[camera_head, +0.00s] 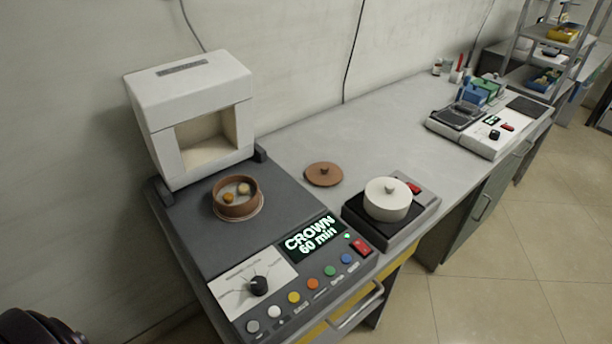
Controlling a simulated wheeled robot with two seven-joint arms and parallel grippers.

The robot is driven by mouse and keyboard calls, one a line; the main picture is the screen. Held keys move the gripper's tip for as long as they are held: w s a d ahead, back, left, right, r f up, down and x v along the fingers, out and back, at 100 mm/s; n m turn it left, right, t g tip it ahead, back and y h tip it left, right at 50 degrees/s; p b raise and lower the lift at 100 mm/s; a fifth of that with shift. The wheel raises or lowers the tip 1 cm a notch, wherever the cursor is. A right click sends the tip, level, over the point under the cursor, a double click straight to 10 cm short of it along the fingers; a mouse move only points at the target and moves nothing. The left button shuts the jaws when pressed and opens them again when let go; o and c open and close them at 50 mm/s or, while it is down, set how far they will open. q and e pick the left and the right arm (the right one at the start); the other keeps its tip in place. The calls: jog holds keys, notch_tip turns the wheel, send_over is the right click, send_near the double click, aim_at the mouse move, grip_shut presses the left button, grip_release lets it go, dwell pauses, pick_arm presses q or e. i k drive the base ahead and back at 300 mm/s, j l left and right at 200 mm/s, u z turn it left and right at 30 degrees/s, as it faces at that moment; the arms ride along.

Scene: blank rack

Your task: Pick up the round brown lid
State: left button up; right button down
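The round brown lid (323,174) lies flat on the grey counter, knob upward, near the middle of the camera_head view. Nothing covers it. To its left, an open brown pot (238,207) sits on the dark top of the machine, with a few small round yellowish and orange things inside. To the lid's lower right, a white lidded pot (387,201) stands on a small dark device. Neither of my grippers shows in this view.
A white box-shaped oven (193,115) with an open front stands at the back left. In front is a control panel (290,275) with a knob, coloured buttons and a display reading "CROWN 60 min". Bare counter (385,128) lies behind the lid. Another white device (480,135) stands farther right.

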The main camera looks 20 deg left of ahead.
aim_at(323, 174)
jog(key=l+u, duration=0.1)
jog(key=u, duration=0.45)
jog(key=l+u, duration=0.45)
jog(key=l, duration=0.35)
jog(key=k+l+u, duration=0.1)
jog(key=l+u, duration=0.35)
jog(key=l, duration=0.3)
